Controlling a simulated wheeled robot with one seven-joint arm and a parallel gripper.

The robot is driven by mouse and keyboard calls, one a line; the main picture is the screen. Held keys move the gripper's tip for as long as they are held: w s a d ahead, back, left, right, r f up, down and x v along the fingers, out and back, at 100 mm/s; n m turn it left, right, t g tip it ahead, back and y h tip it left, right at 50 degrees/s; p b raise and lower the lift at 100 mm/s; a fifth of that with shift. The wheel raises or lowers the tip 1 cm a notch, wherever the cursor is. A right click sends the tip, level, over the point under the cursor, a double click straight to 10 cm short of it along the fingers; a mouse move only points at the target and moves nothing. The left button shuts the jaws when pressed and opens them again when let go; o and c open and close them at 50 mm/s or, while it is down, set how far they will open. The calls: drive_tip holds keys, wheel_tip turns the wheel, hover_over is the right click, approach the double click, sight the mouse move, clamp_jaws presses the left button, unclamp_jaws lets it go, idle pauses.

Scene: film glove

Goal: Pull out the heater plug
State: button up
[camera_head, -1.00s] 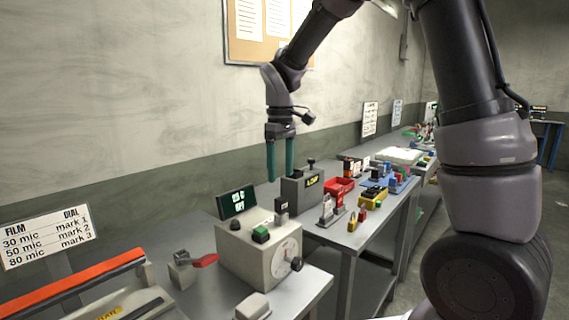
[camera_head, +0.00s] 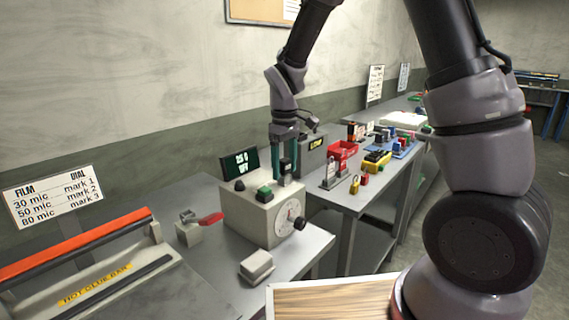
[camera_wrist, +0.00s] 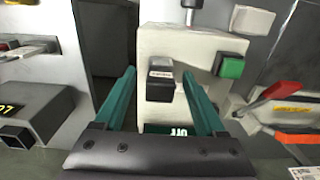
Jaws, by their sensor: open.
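A pale control box (camera_head: 246,214) stands on the grey bench, with a dial on its front. A black plug-like block with a light label, which looks like the heater plug (camera_head: 287,164), stands upright at the box's back right corner. It also shows in the wrist view (camera_wrist: 160,88), seen from above. My gripper (camera_head: 288,172) points down there, its two green fingers open on either side of the block. In the wrist view my gripper (camera_wrist: 158,74) has a gap between each finger and the block; contact is not visible. The block's lower part is hidden.
A green button (camera_head: 264,193) and a black knob sit on the box top near the plug. A dark display (camera_head: 240,165) stands behind. A red-handled lever (camera_head: 210,219) is to the left.

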clamp_jaws()
unclamp_jaws()
